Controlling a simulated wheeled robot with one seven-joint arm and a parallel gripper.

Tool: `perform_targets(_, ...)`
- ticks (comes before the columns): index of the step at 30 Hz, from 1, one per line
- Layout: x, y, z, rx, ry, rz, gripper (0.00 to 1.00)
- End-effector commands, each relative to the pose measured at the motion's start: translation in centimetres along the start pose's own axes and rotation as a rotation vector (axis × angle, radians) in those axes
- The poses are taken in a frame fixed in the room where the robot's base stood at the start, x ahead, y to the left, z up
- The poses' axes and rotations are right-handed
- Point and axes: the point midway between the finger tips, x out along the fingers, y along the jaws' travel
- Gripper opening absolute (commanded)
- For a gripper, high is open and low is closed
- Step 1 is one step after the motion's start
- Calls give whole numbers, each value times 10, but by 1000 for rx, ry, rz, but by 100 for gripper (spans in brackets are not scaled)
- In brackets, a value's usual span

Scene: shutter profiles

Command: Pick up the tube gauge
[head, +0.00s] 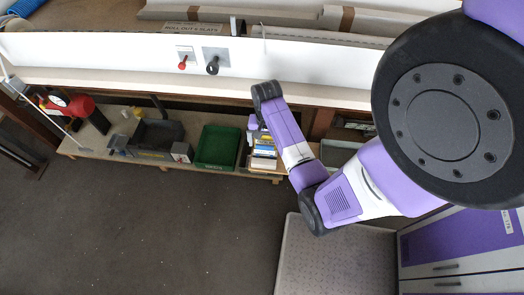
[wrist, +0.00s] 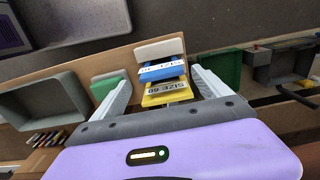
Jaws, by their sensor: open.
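I cannot tell for certain which thing is the tube gauge. In the wrist view, a yellow labelled block (wrist: 166,93), a blue labelled block (wrist: 162,71) and a white block (wrist: 160,49) lie in a row on a wooden shelf. My gripper (wrist: 161,80) is open, with one pale finger on each side of the row. Nothing is visibly clamped; whether the fingers touch the blocks is unclear. In the head view, the stack of coloured blocks (head: 262,152) lies on the low shelf below my arm, and the fingers are hidden there.
A green bin (head: 217,147) stands left of the stack, with a dark grey bin (head: 155,137) further left. In the wrist view, a grey tray (wrist: 45,103) and a small green block (wrist: 104,84) lie left of my gripper. A white ledge (head: 200,86) overhangs the shelf. The floor in front is clear.

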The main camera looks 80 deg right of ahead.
Motion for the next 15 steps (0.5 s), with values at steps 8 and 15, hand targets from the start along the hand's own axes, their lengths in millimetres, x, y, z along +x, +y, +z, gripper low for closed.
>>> perform_targets(8,32,-2,4,0,-3,1,87)
perform_targets(15,57,-3,4,0,0,0,87)
